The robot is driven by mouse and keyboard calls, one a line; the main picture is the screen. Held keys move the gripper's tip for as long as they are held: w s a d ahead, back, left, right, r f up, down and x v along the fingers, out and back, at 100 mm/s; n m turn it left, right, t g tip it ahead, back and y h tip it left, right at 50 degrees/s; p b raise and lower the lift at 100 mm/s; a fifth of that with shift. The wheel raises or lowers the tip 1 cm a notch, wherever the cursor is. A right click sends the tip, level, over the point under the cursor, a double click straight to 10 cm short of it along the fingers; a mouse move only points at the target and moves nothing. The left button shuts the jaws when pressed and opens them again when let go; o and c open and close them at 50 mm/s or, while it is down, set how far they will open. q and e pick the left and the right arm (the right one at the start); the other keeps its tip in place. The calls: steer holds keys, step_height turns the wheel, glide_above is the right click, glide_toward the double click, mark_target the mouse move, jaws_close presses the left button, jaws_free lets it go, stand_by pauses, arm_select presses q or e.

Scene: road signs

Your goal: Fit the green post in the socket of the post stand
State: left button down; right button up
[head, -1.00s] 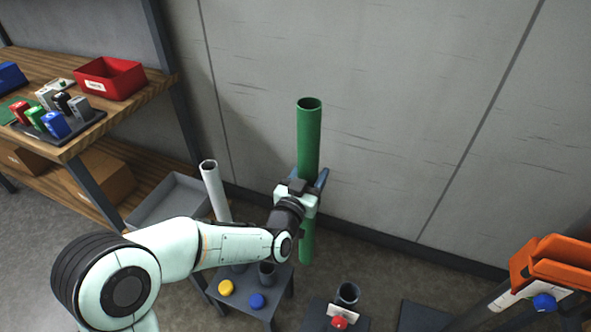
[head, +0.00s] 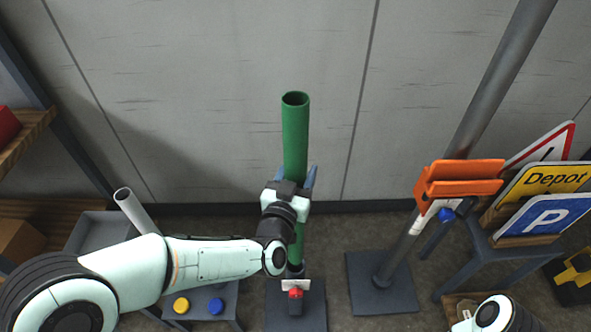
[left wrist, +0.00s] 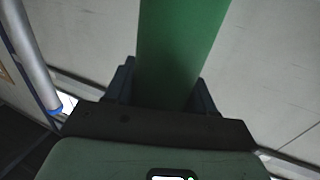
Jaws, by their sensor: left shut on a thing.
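The green post (head: 295,135) is a long hollow tube, upright or nearly so. My left gripper (head: 295,178) is shut around it at about mid-length. The post also fills the middle of the left wrist view (left wrist: 180,50), between the fingers. The post stand (head: 313,312) is a dark base plate on the floor with a red knob (head: 295,293) and a white label. The post's lower end lines up with the stand's socket (head: 295,271) in the head view. I cannot tell whether it is inside or just above. My right gripper is not in view.
A grey pole on another base plate (head: 398,290) stands right of the stand, with an orange bracket (head: 460,180). Road signs (head: 545,215) rest on a rack further right. A low stool (head: 222,296) with yellow and blue knobs and a white tube (head: 133,208) are left.

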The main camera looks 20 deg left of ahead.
arm_select(q)
step_height(320, 180, down, 15)
steer(key=b, duration=1.1)
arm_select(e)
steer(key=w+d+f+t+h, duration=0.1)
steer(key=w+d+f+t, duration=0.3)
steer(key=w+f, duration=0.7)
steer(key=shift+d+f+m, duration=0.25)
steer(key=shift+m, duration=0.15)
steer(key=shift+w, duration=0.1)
arm_select(q)
steer(key=shift+f, duration=0.15)
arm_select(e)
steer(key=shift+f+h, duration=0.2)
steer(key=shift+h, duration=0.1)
arm_select(q)
steer(key=shift+c, duration=1.5)
jaws_free()
steer(key=shift+f, duration=0.15)
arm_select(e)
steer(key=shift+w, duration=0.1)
